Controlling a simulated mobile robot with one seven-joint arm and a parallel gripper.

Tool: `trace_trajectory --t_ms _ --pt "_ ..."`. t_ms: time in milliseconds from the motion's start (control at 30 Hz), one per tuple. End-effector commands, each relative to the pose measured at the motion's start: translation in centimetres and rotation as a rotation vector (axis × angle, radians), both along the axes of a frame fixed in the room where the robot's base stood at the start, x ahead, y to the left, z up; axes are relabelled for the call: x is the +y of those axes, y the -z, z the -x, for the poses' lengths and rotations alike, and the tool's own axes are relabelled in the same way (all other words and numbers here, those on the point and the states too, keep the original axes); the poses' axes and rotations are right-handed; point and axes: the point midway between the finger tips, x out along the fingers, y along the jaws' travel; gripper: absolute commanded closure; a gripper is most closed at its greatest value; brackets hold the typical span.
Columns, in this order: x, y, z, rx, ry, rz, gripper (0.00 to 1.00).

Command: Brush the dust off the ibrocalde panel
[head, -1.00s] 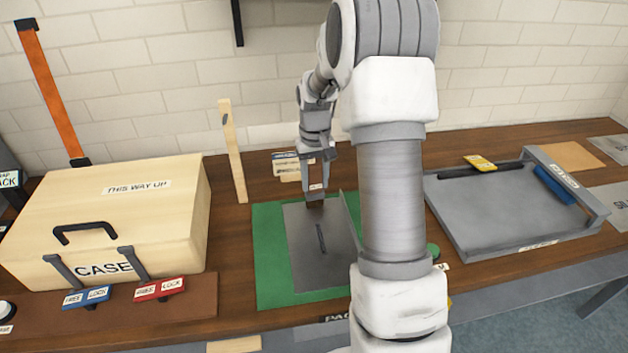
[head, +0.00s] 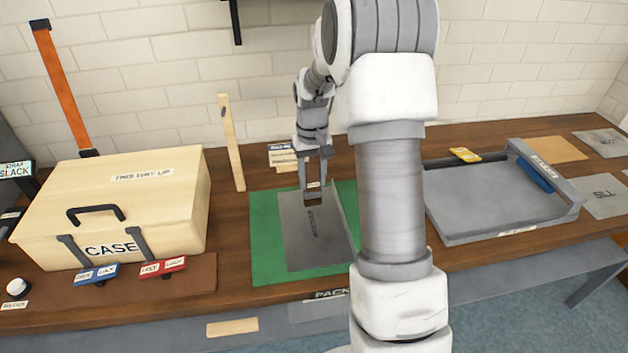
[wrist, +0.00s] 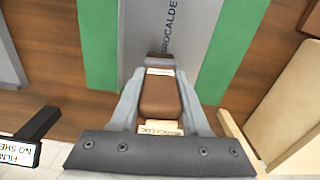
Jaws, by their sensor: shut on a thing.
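The ibrocalde panel (head: 325,245) is a flat grey sheet with dark lettering, lying on a green mat (head: 267,240). It also shows in the wrist view (wrist: 200,25), where the lettering ends in "ROCALDE". My gripper (head: 313,190) is over the far part of the panel. It is shut on a brown block-like tool (wrist: 160,98) with a pale label, probably the brush. The tool's lower end is at or just above the panel; I cannot tell if it touches. Dust is not clearly visible. My arm hides the area to the panel's right.
A cream case (head: 120,210) with latches stands at the left. An upright wooden post (head: 232,145) is behind the mat's left side. A grey tray (head: 480,205) with a blue item (head: 535,178) lies at the right. Small labelled cards (head: 287,157) lie behind the gripper.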

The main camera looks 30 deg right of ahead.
Motion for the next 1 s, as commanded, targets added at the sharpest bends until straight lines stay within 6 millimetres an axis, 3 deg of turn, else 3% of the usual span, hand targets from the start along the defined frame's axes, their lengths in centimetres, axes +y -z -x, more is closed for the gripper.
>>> trace_trajectory --t_ms 500,1000 --pt "0.6 -5.0 -0.1 -0.002 -0.001 0.0 1.0" --pt "0.7 -5.3 -0.1 -0.001 -0.002 0.0 1.0"
